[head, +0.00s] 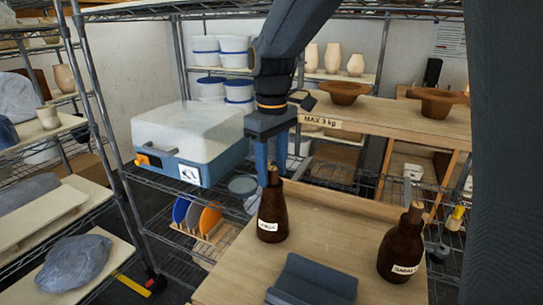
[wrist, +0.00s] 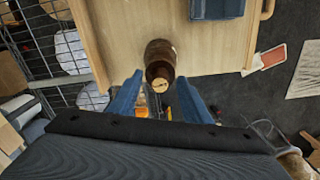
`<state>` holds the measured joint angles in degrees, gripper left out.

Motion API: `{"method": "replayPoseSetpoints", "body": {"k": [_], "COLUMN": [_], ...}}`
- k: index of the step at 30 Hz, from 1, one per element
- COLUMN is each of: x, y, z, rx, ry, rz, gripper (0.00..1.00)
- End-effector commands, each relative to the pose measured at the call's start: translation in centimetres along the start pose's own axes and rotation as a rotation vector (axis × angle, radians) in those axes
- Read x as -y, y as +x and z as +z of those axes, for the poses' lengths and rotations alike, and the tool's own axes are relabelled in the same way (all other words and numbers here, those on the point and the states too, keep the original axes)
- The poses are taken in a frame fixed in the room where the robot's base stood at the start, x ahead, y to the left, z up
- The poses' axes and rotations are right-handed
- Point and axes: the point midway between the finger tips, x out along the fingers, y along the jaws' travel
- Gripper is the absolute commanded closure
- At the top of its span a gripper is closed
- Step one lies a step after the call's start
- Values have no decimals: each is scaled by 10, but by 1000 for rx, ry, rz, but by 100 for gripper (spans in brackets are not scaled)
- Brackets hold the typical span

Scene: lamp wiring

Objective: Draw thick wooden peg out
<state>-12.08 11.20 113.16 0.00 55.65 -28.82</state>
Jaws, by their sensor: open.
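A brown bottle (head: 272,218) with a pale label stands upright on the wooden table, a wooden peg (head: 273,176) in its neck. A second brown bottle (head: 401,250) stands to the right, with another wooden peg (head: 415,213) in its neck. The right peg looks somewhat wider, but I cannot tell surely which is the thick one. My gripper (head: 270,160) is open at the top of the left bottle. In the wrist view its blue fingers (wrist: 158,92) stand apart on either side of that peg (wrist: 160,86), and contact is not visible.
A dark blue-grey cradle (head: 312,280) lies at the table's front, between the bottles. A white-lidded kiln-like box (head: 190,135) sits on a wire rack to the left. A shelf with brown bowls (head: 344,92) stands behind. The table between the bottles is clear.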

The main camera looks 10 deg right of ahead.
Motion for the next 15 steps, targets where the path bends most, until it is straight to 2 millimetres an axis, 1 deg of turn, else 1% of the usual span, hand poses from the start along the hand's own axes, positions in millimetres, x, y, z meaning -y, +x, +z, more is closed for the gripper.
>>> {"method": "replayPoseSetpoints", "body": {"k": [8,9,11,15], "x": [0,0,0,0], "y": [2,2,2,2], "z": [0,0,0,0], "rx": [0,0,0,0], "ry": [1,1,1,1], "rz": [0,0,0,0], "gripper": [56,59,70,93]}}
